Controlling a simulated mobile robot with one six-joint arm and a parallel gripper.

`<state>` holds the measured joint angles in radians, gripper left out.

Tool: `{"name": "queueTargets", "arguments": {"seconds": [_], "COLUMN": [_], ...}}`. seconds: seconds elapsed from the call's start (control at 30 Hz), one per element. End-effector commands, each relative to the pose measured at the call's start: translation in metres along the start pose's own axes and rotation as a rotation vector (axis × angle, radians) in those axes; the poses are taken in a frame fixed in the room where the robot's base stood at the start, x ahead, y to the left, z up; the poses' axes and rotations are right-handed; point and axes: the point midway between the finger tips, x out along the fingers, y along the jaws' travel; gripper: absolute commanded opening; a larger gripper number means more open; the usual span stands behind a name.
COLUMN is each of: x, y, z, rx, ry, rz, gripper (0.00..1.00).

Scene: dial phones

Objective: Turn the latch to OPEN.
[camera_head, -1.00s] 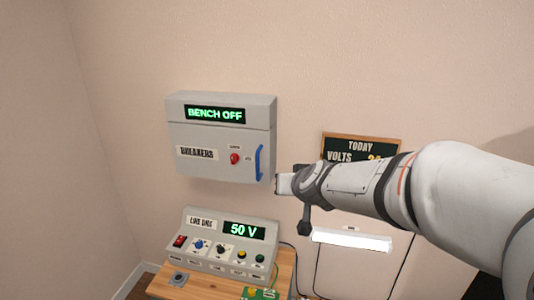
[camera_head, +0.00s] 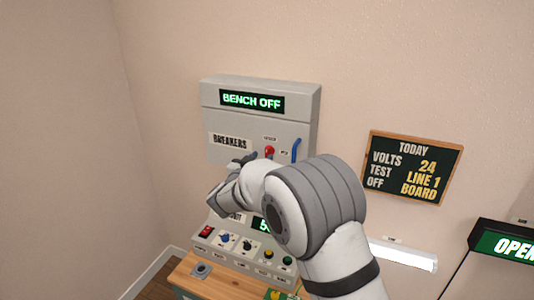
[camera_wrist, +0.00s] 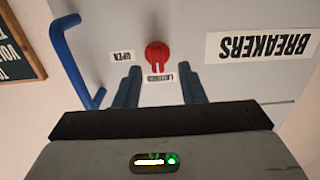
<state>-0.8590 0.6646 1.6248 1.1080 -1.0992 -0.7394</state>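The latch is a red knob (camera_head: 269,151) on the door of the grey breaker box (camera_head: 310,110). The red knob (camera_wrist: 158,55) is also in the wrist view, where the box appears upside down. Its ridge points down there, toward a small label that I cannot read clearly. The OPEN label (camera_wrist: 123,56) lies to the left of the knob in that view. My gripper (camera_wrist: 160,80) is open and empty, its two dark fingers apart in front of the door, one on each side of the knob's line. I see no contact. In the head view my gripper (camera_head: 246,159) is partly hidden by my wrist.
A blue door handle (camera_wrist: 75,60) stands out close to my gripper; it also shows in the head view (camera_head: 296,149). Below is a control console (camera_head: 222,254) on a wooden bench (camera_head: 186,279). A chalkboard (camera_head: 414,167) and a lit white lamp (camera_head: 403,256) are at the right.

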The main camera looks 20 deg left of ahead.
Motion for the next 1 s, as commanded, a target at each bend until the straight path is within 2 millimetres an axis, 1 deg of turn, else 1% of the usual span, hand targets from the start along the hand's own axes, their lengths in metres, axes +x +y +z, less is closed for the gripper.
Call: {"name": "queueTargets", "arguments": {"seconds": [0.03, 0.2, 0.33, 0.57, 0.93, 0.97, 1.0], "x": [0.01, 0.032, 0.039, 0.041, 0.041, 0.043, 0.042], "y": [0.002, 0.005, 0.006, 0.007, 0.008, 0.002, 0.004], "z": [0.0, 0.0, -0.001, 0.0, 0.0, 0.001, 0.0], "rx": [0.0, 0.001, 0.001, 0.0, 0.001, 0.001, 0.0], "ry": [0.0, -0.001, 0.0, 0.0, 0.0, 0.0, 0.0], "rz": [0.003, 0.007, 0.008, 0.009, 0.01, 0.014, 0.012], "gripper": [0.36, 0.36, 0.36, 0.36, 0.07, 0.07, 0.07]}}
